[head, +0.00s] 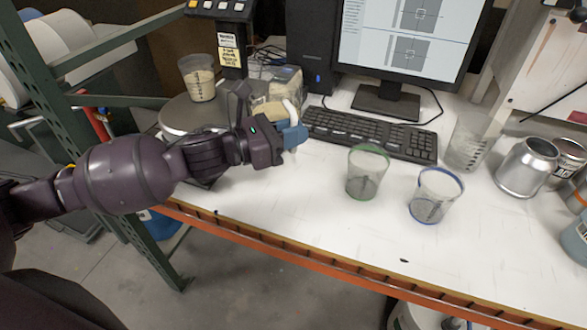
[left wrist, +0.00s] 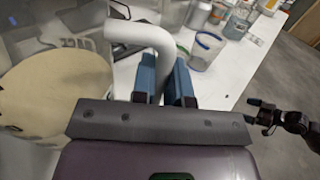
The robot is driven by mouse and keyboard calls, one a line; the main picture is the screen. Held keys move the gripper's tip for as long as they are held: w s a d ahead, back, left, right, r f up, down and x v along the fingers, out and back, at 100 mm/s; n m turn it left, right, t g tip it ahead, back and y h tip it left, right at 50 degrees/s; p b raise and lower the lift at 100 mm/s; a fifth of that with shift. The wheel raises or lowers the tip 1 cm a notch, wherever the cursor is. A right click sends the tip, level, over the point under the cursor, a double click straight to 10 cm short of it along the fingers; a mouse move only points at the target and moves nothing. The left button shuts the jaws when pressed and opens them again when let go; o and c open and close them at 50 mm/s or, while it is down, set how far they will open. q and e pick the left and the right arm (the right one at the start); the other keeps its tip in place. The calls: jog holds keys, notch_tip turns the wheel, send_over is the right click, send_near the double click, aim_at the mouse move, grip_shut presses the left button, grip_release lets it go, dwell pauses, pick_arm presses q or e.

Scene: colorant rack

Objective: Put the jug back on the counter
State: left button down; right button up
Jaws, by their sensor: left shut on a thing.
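The jug (head: 280,84) is a clear vessel with beige contents and a white handle, partly hidden behind my left gripper (head: 291,134) in the head view. In the left wrist view its round beige contents (left wrist: 52,95) fill the left side, and the white handle (left wrist: 140,32) passes between the blue fingers of my left gripper (left wrist: 168,85), which is shut on it. The counter (head: 310,200) is white with an orange front edge. Whether the jug's base touches anything is hidden. My right gripper (left wrist: 258,111) shows small at the right of the left wrist view, its fingers apart and empty.
A cup of beige material (head: 200,82) stands on a round grey plate (head: 190,115). A keyboard (head: 370,133), a green-rimmed cup (head: 366,175), a blue-rimmed cup (head: 434,196), a clear beaker (head: 468,145) and a metal can (head: 525,167) stand rightward. The front counter is mostly clear.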

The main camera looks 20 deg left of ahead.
pick_arm(q)
jog(key=shift+f+b, duration=0.4)
jog(key=shift+f, duration=4.25)
jog(key=shift+f, duration=0.15)
jog(key=c, duration=1.1)
grip_release()
jog(key=shift+s+a, duration=0.1)
jog(key=v, duration=1.1)
jog(key=shift+s+a, duration=0.25)
